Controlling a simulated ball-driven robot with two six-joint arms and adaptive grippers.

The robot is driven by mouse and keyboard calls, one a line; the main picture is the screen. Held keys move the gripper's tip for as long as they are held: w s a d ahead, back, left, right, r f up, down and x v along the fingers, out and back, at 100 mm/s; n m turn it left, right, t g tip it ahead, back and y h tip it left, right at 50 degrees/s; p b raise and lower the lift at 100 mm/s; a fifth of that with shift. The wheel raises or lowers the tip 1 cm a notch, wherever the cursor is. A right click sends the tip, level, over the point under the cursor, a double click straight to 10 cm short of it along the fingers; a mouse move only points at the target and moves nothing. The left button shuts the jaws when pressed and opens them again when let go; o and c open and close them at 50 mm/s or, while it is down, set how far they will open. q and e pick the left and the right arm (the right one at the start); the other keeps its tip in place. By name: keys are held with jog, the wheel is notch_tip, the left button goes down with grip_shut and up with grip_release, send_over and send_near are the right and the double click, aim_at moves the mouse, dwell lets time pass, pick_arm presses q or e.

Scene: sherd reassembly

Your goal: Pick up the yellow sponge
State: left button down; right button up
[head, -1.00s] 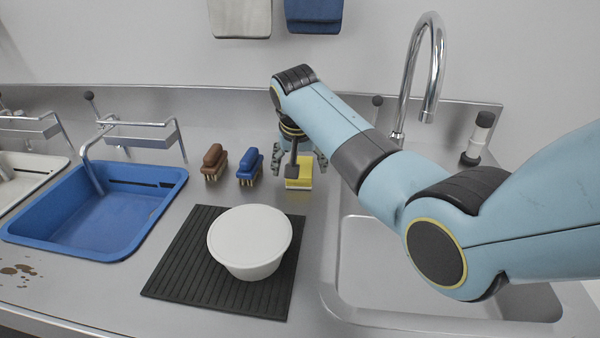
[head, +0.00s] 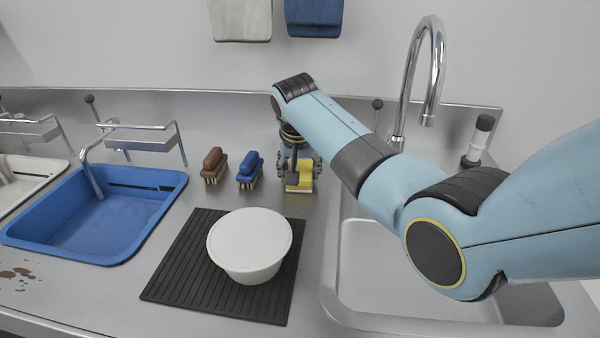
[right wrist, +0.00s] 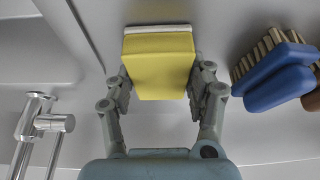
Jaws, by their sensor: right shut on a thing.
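The yellow sponge (head: 300,178) stands on the steel counter, right of the blue brush, with a pale layer along one side. In the right wrist view the sponge (right wrist: 160,62) sits between the two fingers of my right gripper (right wrist: 160,84). My right gripper (head: 299,172) is shut on it from above, a finger on each side. Whether the sponge is off the counter I cannot tell. My left gripper is not in view.
A blue brush (head: 249,169) stands close left of the sponge, with a brown brush (head: 214,165) beyond it. A white bowl (head: 249,245) sits on a black ribbed mat (head: 180,270). A blue basin (head: 95,220) is at left; a sink (head: 420,270) and tap (head: 436,70) are at right.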

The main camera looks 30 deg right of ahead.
aim_at(300, 165)
jog(key=shift+r, duration=0.55)
notch_tip(300, 165, up, 3)
jog(key=shift+w+f, duration=0.1)
jog(key=s+d+r+p, duration=0.1)
jog(key=s+d+r, duration=0.5)
jog(key=s, duration=0.3)
jog(key=shift+s+d+r, duration=0.25)
jog(key=shift+s+r, duration=0.15)
jog(key=shift+r, duration=0.15)
jog(key=o, duration=0.4)
jog(key=c, duration=0.4)
